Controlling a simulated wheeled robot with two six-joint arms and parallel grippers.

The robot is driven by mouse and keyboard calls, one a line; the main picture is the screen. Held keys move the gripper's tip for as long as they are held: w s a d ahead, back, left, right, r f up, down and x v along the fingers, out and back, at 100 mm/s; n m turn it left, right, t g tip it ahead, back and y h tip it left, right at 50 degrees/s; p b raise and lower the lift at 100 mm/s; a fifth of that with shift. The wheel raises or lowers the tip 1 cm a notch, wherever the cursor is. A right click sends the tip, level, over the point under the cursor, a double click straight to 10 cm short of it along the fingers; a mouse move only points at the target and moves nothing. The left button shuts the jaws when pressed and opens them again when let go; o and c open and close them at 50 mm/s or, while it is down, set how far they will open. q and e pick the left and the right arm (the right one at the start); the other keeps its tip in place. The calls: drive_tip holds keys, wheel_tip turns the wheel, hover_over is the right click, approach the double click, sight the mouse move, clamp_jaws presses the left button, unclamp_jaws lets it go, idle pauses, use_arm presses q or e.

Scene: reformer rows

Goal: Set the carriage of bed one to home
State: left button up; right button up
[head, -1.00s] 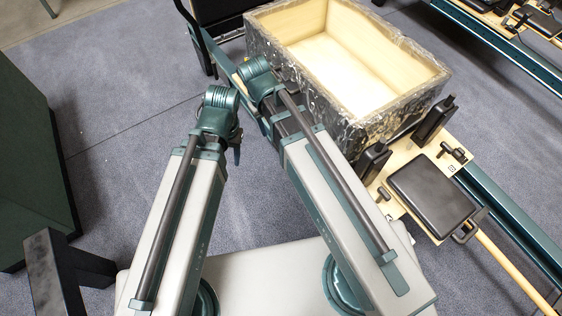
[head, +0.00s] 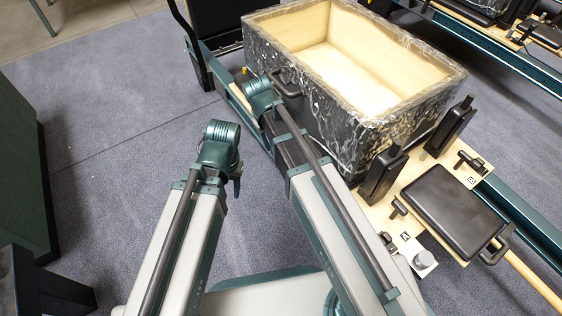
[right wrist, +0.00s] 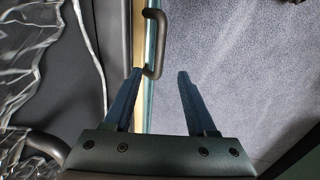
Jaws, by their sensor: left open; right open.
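The bed's wooden carriage board (head: 381,213) shows at right in the head view, with a black pad (head: 455,208) and two upright black shoulder rests (head: 382,173). A large open box (head: 352,146), dark outside and film-wrapped, stands beyond it with a black handle (head: 285,82) on its near side. In the right wrist view my right gripper (right wrist: 160,73) is open. A dark bent handle (right wrist: 156,45) reaches down to its left fingertip; whether they touch is unclear. My left gripper (head: 236,186) is open, small and mostly hidden beneath its arm, away from the bed.
A green rail (head: 520,214) runs along the bed's far side. Another bed (head: 500,42) stands at the upper right. A dark green block (head: 22,165) stands at left. Grey carpet (head: 110,130) between is clear.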

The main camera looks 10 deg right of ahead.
drive_tip(key=f+b, duration=0.4)
drive_tip(key=d+f+b, duration=0.1)
drive_tip(key=f+b, duration=0.3)
drive_tip(key=f, duration=0.1)
drive_tip(key=w+d+f+b, duration=0.1)
drive_tip(key=f+b, duration=0.3)
drive_tip(key=shift+d+f+b, duration=0.15)
drive_tip(key=shift+b, duration=0.25)
clamp_jaws()
idle(1.0)
